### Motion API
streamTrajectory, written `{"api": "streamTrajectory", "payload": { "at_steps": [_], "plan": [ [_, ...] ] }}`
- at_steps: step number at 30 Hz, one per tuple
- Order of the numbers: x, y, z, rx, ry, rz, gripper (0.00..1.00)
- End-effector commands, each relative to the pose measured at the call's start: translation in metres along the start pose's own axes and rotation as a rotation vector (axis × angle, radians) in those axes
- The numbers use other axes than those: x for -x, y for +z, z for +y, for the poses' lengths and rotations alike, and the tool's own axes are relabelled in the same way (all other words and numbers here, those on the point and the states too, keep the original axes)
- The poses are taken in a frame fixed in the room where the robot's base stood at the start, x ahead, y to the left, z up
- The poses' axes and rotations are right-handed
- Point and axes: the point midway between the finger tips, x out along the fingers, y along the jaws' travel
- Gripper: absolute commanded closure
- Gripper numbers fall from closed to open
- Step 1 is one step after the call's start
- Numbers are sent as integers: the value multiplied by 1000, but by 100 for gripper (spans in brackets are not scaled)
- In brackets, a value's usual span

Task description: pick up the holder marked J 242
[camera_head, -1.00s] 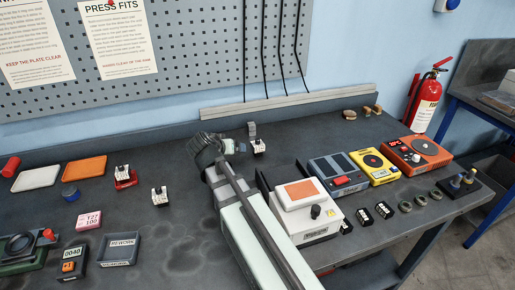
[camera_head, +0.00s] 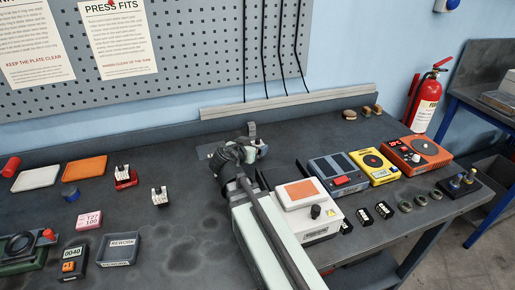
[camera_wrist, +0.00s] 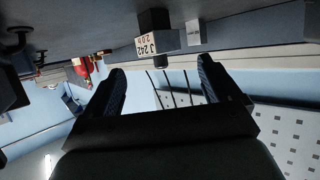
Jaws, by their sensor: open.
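The holder marked J 242 (camera_wrist: 149,44) is a dark block with a white label on its face, seen in the wrist view at the top middle. My gripper (camera_wrist: 161,66) is open, with one black finger to each side of the picture. The holder lies beyond the fingertips, roughly in line with the gap, and I see no contact. In the head view my gripper (camera_head: 258,149) is at the back middle of the bench and hides the holder.
A small grey block (camera_head: 252,130) stands just behind my gripper. Two other small holders, one on a red base (camera_head: 124,178) and one white (camera_head: 159,196), stand to the left. A white device (camera_head: 308,212) stands to the right of my arm. The bench between is clear.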

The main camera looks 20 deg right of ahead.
Motion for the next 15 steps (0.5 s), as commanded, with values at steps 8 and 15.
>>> {"api": "streamTrajectory", "payload": {
  "at_steps": [8,15],
  "plan": [
    [-31,0,-1,1,2,-2,10],
    [-49,0,0,1,0,-1,10]
  ]
}}
